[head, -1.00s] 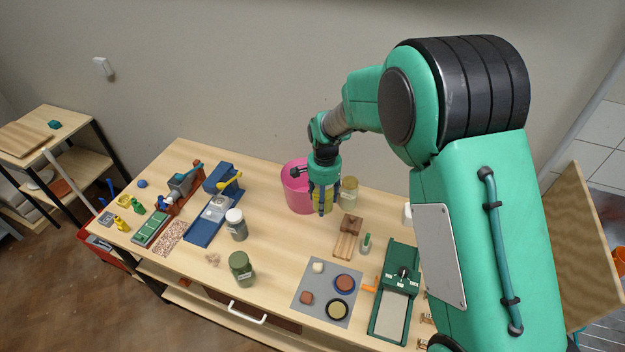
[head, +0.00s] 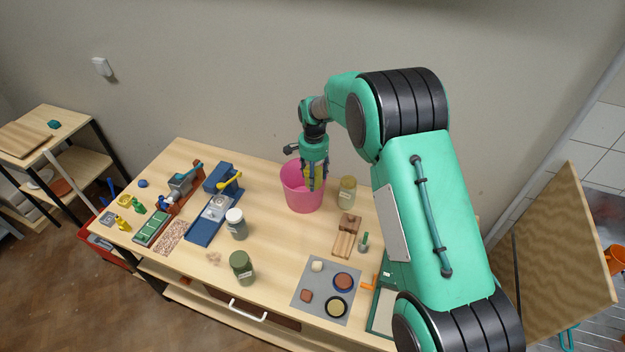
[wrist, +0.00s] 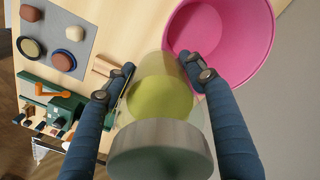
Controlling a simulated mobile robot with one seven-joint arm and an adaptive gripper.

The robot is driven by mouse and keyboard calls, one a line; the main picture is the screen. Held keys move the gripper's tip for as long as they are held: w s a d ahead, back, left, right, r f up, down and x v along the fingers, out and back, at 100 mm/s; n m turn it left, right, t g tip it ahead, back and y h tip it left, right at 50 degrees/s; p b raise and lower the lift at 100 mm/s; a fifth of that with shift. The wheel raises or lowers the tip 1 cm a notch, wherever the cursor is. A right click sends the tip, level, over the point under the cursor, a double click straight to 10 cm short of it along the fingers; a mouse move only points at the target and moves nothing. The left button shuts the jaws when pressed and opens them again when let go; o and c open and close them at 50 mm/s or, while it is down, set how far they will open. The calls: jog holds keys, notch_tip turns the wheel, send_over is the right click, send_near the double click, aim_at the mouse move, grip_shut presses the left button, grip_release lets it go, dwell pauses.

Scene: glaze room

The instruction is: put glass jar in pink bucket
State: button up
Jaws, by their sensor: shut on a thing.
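My gripper (wrist: 160,85) is shut on a glass jar (wrist: 160,100) with yellow-green contents and a grey lid. In the wrist view the jar sits between my two blue fingers, lid toward the camera. The pink bucket (wrist: 232,35) lies just beyond the jar, to its upper right, and the jar overlaps its near rim. In the head view my gripper (head: 313,182) is over the right part of the pink bucket (head: 297,196), and the fingers hide most of the jar. I cannot tell whether the jar's lower end is below the rim.
Another jar with a yellowish filling (head: 347,192) stands right of the bucket. A wooden block (head: 346,236), a grey mat (head: 318,300) with round pieces, a green jar (head: 242,266) and a white-lidded jar (head: 236,224) stand nearer.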

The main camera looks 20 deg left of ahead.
jog(key=shift+w+a, duration=0.5)
jog(key=shift+w, duration=0.3)
jog(key=shift+f+p, duration=0.6)
jog(key=shift+f, duration=1.15)
jog(key=shift+f, duration=0.15)
jog(key=o, duration=1.8)
jog(key=shift+s, duration=0.1)
notch_tip(320, 180, up, 12)
jog(key=shift+r+b, duration=0.1)
jog(key=shift+b, duration=0.95)
